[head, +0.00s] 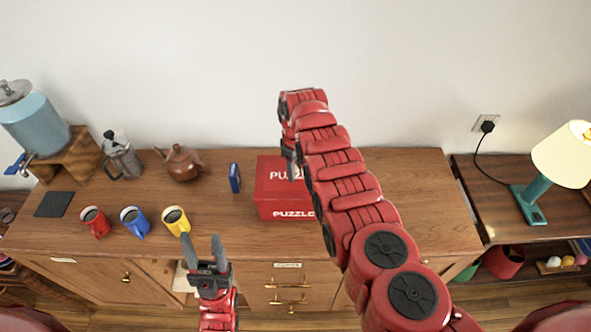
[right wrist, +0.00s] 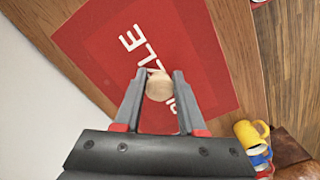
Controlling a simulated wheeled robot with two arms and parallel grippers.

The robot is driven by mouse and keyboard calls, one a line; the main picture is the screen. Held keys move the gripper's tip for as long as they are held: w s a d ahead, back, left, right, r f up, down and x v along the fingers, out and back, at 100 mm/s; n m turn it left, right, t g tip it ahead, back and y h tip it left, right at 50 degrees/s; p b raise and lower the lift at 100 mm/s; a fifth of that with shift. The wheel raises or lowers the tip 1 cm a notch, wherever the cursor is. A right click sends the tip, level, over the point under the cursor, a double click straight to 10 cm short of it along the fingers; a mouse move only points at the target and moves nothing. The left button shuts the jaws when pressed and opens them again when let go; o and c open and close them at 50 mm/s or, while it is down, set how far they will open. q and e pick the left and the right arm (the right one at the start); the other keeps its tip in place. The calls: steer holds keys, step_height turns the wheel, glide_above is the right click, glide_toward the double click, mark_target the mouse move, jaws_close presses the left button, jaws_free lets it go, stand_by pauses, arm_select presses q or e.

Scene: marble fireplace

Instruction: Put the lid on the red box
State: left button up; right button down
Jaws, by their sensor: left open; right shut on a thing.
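The red box (head: 285,208) stands on the wooden sideboard, with white "PUZZLE" lettering on its front. Its red lid (head: 272,172), also lettered, is over the box top; I cannot tell whether it rests fully on it. My right gripper (head: 291,172) reaches down over the lid and partly hides it. In the right wrist view the right gripper (right wrist: 159,88) is shut on the pale round knob (right wrist: 159,83) of the lid (right wrist: 180,50). My left gripper (head: 202,243) is open and empty, in front of the sideboard's front edge, left of the box.
A blue packet (head: 234,178) stands just left of the box. The sideboard right of my right arm is clear.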

steer(key=shift+f+b, duration=0.8)
steer(key=shift+f, duration=0.05)
stand_by(0.6)
steer(key=shift+c, duration=2)
jaws_free()
steer(key=shift+r, duration=0.1)
steer(key=shift+r+p, duration=1.65)
steer(key=shift+r, duration=0.45)
steer(key=shift+r+p, duration=0.5)
steer(key=shift+r, duration=0.85)
jaws_close()
